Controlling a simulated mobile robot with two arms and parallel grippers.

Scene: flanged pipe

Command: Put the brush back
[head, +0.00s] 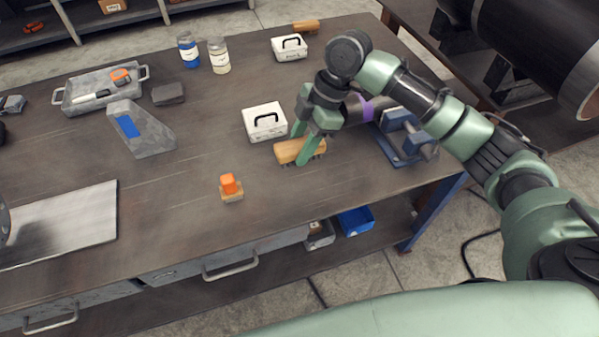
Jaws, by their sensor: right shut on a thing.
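A brush with a wooden back and dark bristles (287,152) is on or just above the workbench, near its right part. My right gripper (303,148) comes down over it from the right, with green fingers on either side of the wooden back, shut on it. Whether the bristles touch the bench top I cannot tell. Another wooden-handled item (306,26), perhaps a second brush, lies at the far edge of the bench. My left gripper is outside the view.
On the workbench (190,220), a white box with a black handle (264,122) stands just left of the right gripper. A blue vise (405,140) is to its right. An orange-topped block (230,187) sits toward the front. A grey tray (75,103) is at left.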

